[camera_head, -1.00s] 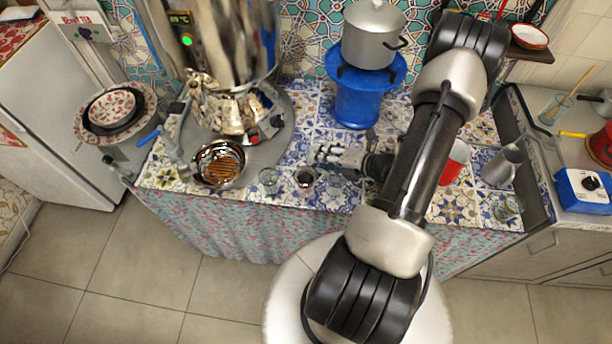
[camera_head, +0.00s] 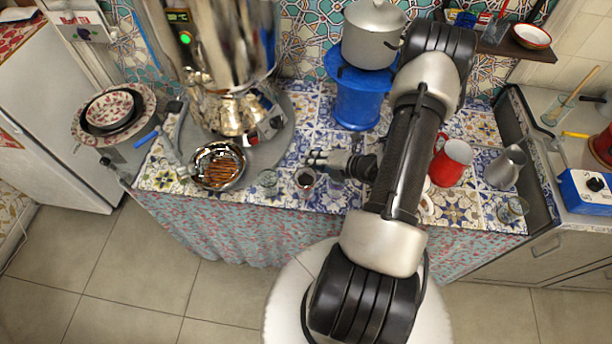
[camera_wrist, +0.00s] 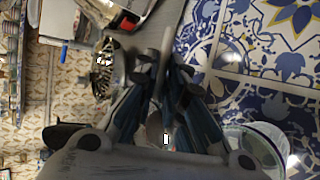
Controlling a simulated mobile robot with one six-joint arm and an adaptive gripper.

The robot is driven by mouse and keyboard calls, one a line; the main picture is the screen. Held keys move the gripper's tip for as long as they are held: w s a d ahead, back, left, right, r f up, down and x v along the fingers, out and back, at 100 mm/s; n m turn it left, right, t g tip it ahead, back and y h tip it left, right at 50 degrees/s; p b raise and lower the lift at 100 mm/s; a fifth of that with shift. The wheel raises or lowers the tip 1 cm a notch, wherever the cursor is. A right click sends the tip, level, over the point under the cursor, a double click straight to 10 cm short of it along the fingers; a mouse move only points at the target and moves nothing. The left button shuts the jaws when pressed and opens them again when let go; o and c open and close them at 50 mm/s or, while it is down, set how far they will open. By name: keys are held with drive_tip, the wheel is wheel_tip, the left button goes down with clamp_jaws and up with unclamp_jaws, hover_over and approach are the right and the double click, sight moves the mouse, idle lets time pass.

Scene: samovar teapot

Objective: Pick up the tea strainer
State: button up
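I cannot make out the tea strainer for certain. A small dark-filled round vessel (camera_head: 305,178) stands near the counter's front edge in the head view, just below my gripper (camera_head: 318,158). A shiny metal bowl (camera_head: 218,166) with brown slats or sticks in it lies farther left. In the wrist view, my gripper's fingers (camera_wrist: 165,80) point up the picture, close together, and a small round thing shows dimly between their bases. Blur hides whether they hold anything or stand slightly apart.
A large shiny samovar (camera_head: 232,110) stands at the back left. A blue stand (camera_head: 358,105) carries a grey pot (camera_head: 374,40). A red mug (camera_head: 452,163) and a metal jug (camera_head: 503,168) are on the right. A clear glass (camera_head: 267,182) stands beside the dark-filled vessel.

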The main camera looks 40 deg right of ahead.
clamp_jaws()
drive_tip(key=shift+r, duration=0.1)
